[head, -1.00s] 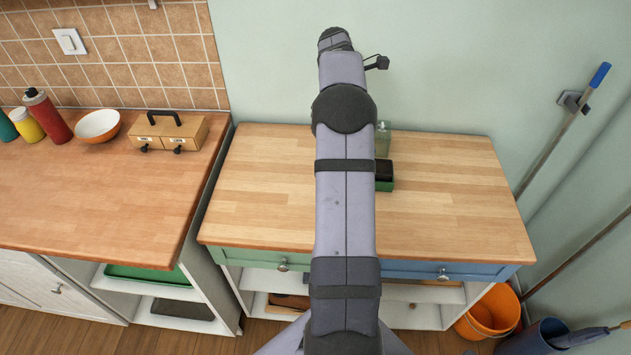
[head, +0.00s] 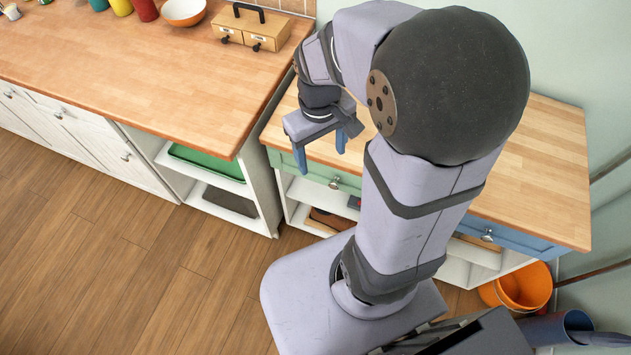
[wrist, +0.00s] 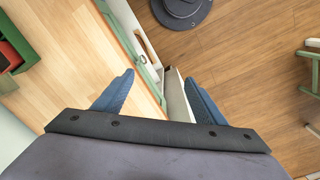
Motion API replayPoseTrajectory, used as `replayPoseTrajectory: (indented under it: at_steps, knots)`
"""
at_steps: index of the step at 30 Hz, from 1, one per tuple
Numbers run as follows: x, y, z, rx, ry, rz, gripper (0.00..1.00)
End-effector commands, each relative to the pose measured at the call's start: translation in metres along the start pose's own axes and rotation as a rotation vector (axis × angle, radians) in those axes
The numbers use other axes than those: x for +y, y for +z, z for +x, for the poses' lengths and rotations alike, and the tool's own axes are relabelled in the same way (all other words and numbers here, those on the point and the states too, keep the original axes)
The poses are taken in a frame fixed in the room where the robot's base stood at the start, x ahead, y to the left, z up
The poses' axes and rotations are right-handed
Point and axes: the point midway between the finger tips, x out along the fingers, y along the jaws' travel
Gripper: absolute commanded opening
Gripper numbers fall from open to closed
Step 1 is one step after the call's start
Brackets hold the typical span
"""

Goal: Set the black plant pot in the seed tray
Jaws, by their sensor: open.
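My gripper (head: 321,150) is open and empty, pointing down over the left front edge of the wooden-topped table. In the wrist view its two blue fingers (wrist: 158,90) stand apart, with table top, drawer fronts and floor beyond them. I cannot make out a black plant pot in the current views; my arm hides much of the table. A green tray (head: 205,162) lies on the upper shelf under the left counter, with a dark shallow tray (head: 230,203) on the shelf below. I cannot tell which, if either, is the seed tray.
The wooden table (head: 550,140) has green and blue drawer fronts and open shelves holding small items. A green container (wrist: 15,45) with something red stands on it. The left counter (head: 150,70) holds a bowl (head: 184,12) and drawer box (head: 250,27). An orange bucket (head: 520,287) stands right.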

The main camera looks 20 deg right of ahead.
Motion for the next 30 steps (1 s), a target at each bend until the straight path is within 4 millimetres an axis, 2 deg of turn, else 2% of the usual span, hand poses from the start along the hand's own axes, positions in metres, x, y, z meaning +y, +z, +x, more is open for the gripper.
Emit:
replayPoseTrajectory:
  at_steps: [1, 3, 9, 30]
  knots:
    - [-0.015, 0.013, 0.004, 0.005, -0.011, 0.027, 0.65]
    - [-0.028, 0.026, 0.009, 0.008, -0.022, 0.067, 0.65]
    - [-0.045, 0.046, 0.017, 0.013, -0.038, 0.132, 0.65]
    - [-0.046, 0.048, 0.018, 0.011, -0.040, 0.139, 0.65]
